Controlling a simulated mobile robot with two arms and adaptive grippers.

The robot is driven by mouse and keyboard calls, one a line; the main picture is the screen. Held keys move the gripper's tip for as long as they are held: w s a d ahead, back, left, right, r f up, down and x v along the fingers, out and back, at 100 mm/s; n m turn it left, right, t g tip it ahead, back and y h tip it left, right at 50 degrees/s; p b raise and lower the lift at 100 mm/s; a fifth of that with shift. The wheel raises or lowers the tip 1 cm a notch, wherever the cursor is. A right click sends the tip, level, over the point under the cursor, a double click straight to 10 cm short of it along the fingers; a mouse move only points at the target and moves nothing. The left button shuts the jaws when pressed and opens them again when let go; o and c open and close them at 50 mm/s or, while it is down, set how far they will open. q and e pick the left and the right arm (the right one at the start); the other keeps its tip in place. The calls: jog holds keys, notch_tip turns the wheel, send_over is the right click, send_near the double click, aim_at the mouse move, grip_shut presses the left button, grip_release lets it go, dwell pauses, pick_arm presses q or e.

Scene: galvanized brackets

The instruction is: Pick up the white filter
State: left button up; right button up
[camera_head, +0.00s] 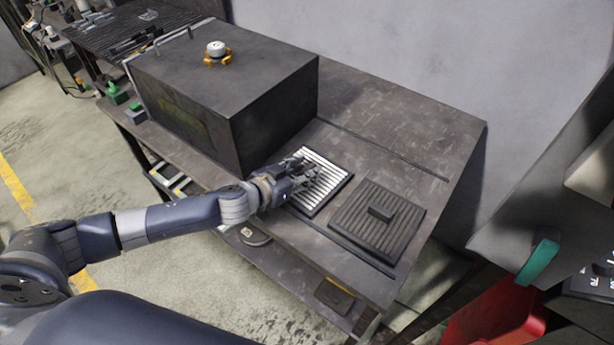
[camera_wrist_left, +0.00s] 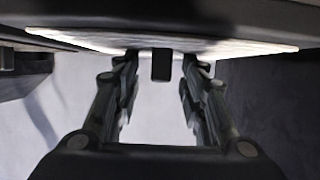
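The white filter (camera_head: 327,187) is a flat ribbed panel with a dark edge, lying on the dark workbench (camera_head: 420,140). My left gripper (camera_head: 305,170) reaches over it from the left and covers part of it. In the left wrist view the filter is a thin bright strip (camera_wrist_left: 235,47) along the top, seen nearly edge-on. A short dark handle (camera_wrist_left: 162,66) stands out from it between my left gripper's two fingers (camera_wrist_left: 160,80). The fingers are apart, with a visible gap on each side of the handle. My right gripper is not in view.
A dark ribbed filter (camera_head: 352,225) with a block handle lies right of the white one. A large dark metal box (camera_head: 270,110) stands close behind my left gripper, with an orange-and-white knob (camera_head: 217,53) on top. The bench is clear toward its far right corner.

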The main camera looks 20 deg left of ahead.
pick_arm(q)
grip_shut()
jog(key=shift+r, duration=0.15)
